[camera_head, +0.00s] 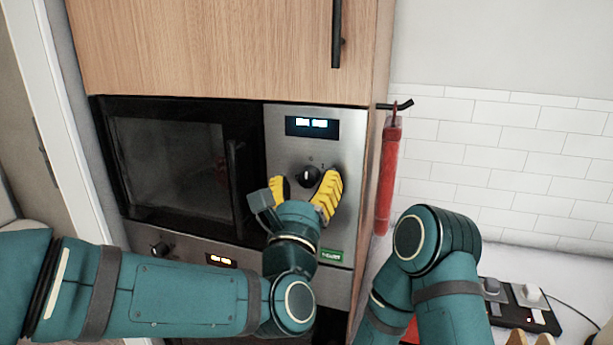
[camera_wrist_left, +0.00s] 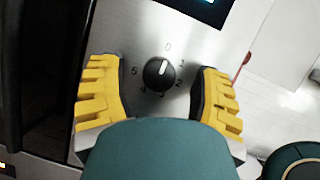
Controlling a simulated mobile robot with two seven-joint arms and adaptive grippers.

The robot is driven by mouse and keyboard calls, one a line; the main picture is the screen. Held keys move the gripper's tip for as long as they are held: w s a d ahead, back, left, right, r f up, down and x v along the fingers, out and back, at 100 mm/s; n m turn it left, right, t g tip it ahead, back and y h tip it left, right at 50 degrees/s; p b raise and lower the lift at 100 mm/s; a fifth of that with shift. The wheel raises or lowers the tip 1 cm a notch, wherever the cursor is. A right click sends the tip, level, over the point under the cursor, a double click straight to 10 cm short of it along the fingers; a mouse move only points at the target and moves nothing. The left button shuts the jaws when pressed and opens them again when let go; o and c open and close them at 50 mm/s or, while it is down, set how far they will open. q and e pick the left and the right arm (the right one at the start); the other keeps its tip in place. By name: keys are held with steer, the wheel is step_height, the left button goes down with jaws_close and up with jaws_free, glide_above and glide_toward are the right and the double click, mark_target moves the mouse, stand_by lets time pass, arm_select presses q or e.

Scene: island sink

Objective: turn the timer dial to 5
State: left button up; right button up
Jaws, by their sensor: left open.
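The timer dial (camera_head: 311,176) is a round black knob on the steel panel right of the microwave door. In the left wrist view the dial (camera_wrist_left: 158,73) has a white pointer line aimed up near the 0. My left gripper (camera_head: 307,183) is open, with one yellow finger on each side of the dial. Gaps show between the fingers and the dial in the wrist view. My right arm shows at the lower right, but its gripper is not visible.
The microwave door (camera_head: 165,165) with its vertical handle is left of the panel. A lit display (camera_head: 312,126) is above the dial and a green button (camera_head: 331,255) below it. A red object (camera_head: 388,180) hangs on the cabinet's right side. A counter with small items is at lower right.

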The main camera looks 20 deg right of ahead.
arm_select(q)
steer(key=shift+w+d+r, duration=0.1)
steer(key=shift+w+d, duration=0.05)
steer(key=shift+w, duration=0.1)
jaws_close()
